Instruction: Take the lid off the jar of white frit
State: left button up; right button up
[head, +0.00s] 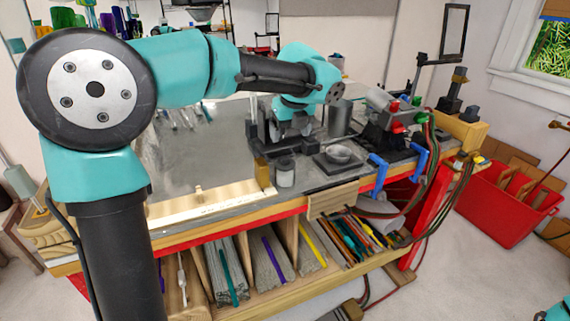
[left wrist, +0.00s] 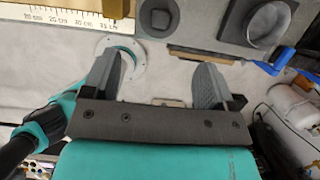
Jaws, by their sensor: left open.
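The jar of white frit (head: 285,179) stands upright near the front edge of the bench, with its grey round lid (head: 285,163) on top. In the left wrist view the lid (left wrist: 158,17) shows from above at the top edge, beyond my fingertips and roughly in line with the gap between them. My left gripper (head: 282,136) is over the bench, behind and above the jar in the head view. In the left wrist view its two grey fingers (left wrist: 157,68) are wide apart with nothing between them. My right gripper is not in view.
A square plate with a round dish (head: 340,156) sits right of the jar, and a small amber block (head: 262,169) just left. A grey cylinder (head: 340,118) and a torch with hoses (head: 388,120) stand behind. A wooden ruler (head: 210,207) lies along the front left.

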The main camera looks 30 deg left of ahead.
aim_at(285, 157)
pick_arm(q)
jog(key=shift+x, duration=2.8)
jog(key=shift+x, duration=2.65)
jog(key=shift+w+a+r, duration=0.1)
jog(key=shift+c, duration=0.2)
jog(key=c, duration=0.6)
jog(key=shift+c, duration=0.2)
jog(key=shift+r, duration=0.1)
